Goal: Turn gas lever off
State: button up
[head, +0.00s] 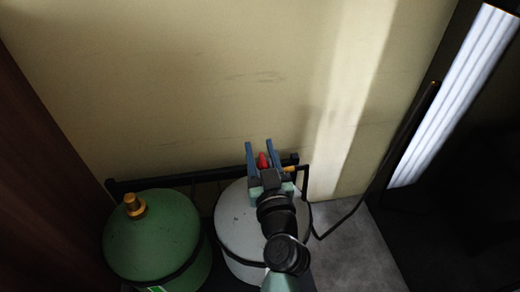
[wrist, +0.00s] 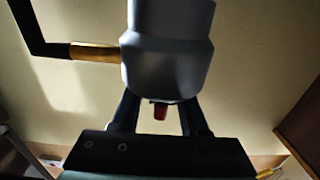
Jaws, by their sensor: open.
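The red gas lever (head: 263,160) shows in the head view between the two blue fingers of my gripper (head: 259,144), above the white gas cylinder (head: 235,215). My gripper is open, with one finger on each side of the lever. In the wrist view the red lever (wrist: 160,111) shows as a small red piece between the fingers of my gripper (wrist: 160,106), below a large grey rounded body (wrist: 168,50). That body hides part of the fingers. I cannot tell whether either finger touches the lever.
A green gas cylinder (head: 150,245) with a brass top stands left of the white one. A black rail (head: 205,177) runs behind both. A brass fitting (wrist: 93,52) and black hose sit beside the grey body. The pale wall (head: 210,80) is close behind.

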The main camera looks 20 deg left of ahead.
jog(key=shift+w+a, duration=0.1)
jog(key=shift+w, duration=0.05)
grip_shut()
